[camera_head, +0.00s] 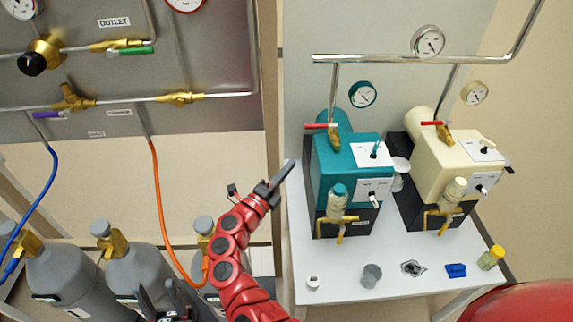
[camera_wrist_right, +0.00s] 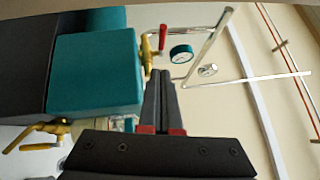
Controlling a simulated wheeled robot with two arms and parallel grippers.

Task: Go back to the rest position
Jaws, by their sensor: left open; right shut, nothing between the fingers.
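My right gripper (camera_head: 284,177) is at the end of the red arm that rises from the bottom centre of the head view. It is shut and empty, raised just left of the teal pump unit (camera_head: 335,168). In the right wrist view my right gripper (camera_wrist_right: 161,88) shows its dark fingers together, with the teal unit (camera_wrist_right: 95,72) to their left. My left gripper (camera_head: 166,298) is low at the bottom edge of the head view, in front of the gas cylinders. Its dark fingers are apart with nothing seen between them; its arm is mostly out of view.
Grey cylinders (camera_head: 65,280) stand lower left, with an orange hose (camera_head: 160,200) above. Metal pipes (camera_head: 400,60) run behind.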

